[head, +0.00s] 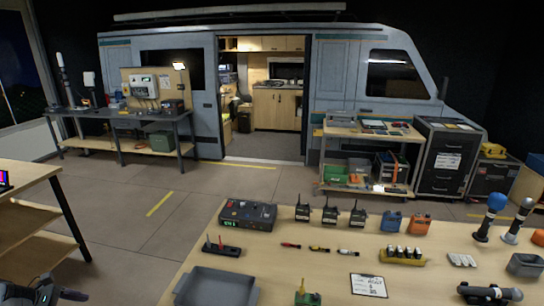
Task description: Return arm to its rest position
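A dark gripper, my left one (68,294), shows at the bottom left corner of the head view, cut off by the frame edge. It is in front of the floor, left of the near table (165,298), and touches nothing that I can see. Its fingers are too dark and small to tell open from shut, and I see nothing held in it. My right gripper is not in view.
A wooden shelf unit (30,215) stands at left. Open floor (120,205) lies between, with the van (335,75) behind.

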